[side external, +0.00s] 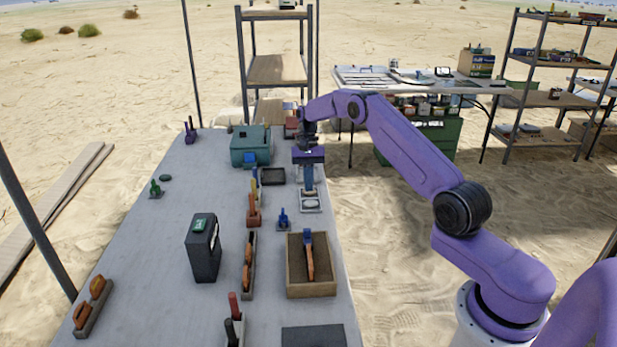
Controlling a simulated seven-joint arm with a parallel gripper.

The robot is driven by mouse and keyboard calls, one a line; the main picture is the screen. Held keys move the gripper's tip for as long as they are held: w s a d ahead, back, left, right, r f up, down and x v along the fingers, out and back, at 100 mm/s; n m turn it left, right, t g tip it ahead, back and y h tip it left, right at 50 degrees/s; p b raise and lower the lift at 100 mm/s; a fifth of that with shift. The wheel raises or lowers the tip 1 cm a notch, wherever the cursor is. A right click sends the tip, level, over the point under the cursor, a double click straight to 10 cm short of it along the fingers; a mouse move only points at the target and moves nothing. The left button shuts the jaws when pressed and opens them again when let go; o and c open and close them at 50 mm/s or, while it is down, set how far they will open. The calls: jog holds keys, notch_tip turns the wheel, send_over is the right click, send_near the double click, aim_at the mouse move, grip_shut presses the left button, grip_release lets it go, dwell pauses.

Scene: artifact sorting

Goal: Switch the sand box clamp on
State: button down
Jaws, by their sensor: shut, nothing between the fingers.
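The sand box (312,291) is an open wooden box at the right edge of the grey table. A brush-like tool (309,255) with a blue end and orange part leans or lies in it. A small upright blue clamp-like fixture (283,220) stands on the table just behind the box; I cannot tell its switch position. My purple gripper (308,185) points down near the table's right edge, behind the sand box and the blue fixture, apart from both. It is shut and empty. A pale plate (310,201) lies just in front of and below it; its fingertips are small and hard to make out.
A teal box (250,147) and a dark tray (272,176) are left of my gripper. A black case (203,248), an orange-handled tool rack (249,265) and similar green (155,189) and purple (190,130) fixtures stand farther left. The table's left middle is mostly clear.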

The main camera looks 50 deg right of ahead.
jog(key=shift+v, duration=0.85)
jog(key=s+a+r+n+h, duration=0.1)
jog(key=s+a+r+n, duration=0.25)
jog(key=a, duration=0.45)
jog(key=s+a+r+n+t+h, duration=0.1)
jog(key=s+a+r+n, duration=0.3)
jog(key=a, duration=0.3)
jog(key=s+a+r+n+h, duration=0.1)
jog(key=s+a+r+n, duration=0.1)
jog(key=s+a+r, duration=0.45)
jog(key=s+a+n+t, duration=0.1)
jog(key=s+a+n, duration=0.15)
jog(key=s, duration=0.45)
jog(key=s+a+n, duration=0.2)
jog(key=s+n, duration=0.2)
jog(key=s, duration=0.4)
jog(key=s+d+f+n, duration=0.1)
jog(key=s+d+n, duration=0.1)
jog(key=s, duration=0.4)
jog(key=s+d+f+n+t, duration=0.1)
jog(key=s+d+n, duration=0.1)
jog(key=s, duration=0.5)
jog(key=shift+d+n, duration=0.3)
jog(key=shift+n, duration=0.5)
